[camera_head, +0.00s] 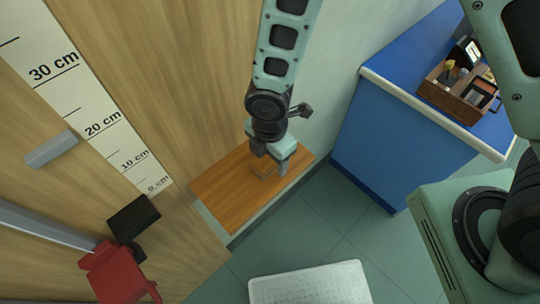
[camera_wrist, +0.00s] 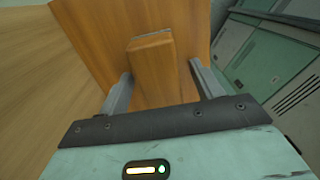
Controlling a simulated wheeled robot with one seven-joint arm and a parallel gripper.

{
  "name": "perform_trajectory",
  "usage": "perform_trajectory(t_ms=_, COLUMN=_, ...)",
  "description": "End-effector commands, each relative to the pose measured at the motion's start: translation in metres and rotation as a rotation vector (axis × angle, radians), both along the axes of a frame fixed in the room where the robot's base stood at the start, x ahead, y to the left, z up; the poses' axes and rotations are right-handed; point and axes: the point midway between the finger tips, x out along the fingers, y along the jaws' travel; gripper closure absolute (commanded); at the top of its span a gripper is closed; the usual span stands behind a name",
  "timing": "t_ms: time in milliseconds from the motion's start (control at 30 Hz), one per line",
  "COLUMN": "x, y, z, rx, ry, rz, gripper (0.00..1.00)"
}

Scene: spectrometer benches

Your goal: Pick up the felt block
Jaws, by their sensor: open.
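The felt block (camera_wrist: 155,68) looks wood-brown, with a thin grey strip along its far edge in the wrist view. It lies on an orange-brown wooden shelf (camera_head: 227,187) and shows in the head view as a small brown piece (camera_head: 263,169), partly hidden by my gripper. My gripper (camera_head: 269,171) is low over the shelf. In the wrist view its two grey fingers (camera_wrist: 161,75) are open, one on each side of the block, with a gap visible on both sides. I cannot tell if the fingertips touch the shelf.
A wooden wall with a centimetre scale (camera_head: 95,120) rises beside the shelf. A red object (camera_head: 115,275) with a black part stands at lower left. A blue cabinet (camera_head: 395,135) at right bears a wooden organizer box (camera_head: 450,100). A white perforated panel (camera_head: 310,287) is at the bottom.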

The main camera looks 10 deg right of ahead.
Motion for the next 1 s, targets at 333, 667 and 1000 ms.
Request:
perform_trajectory(t_ms=333, x=0.0, y=0.0, z=-0.001, rx=0.001, ry=-0.001, rz=0.0, gripper=0.68)
perform_trajectory(t_ms=667, x=0.0, y=0.0, z=0.0, rx=0.001, ry=-0.001, rz=0.0, gripper=0.83)
perform_trajectory(t_ms=1000, x=0.001, y=0.0, z=0.025, rx=0.004, ry=-0.004, rz=-0.002, gripper=0.83)
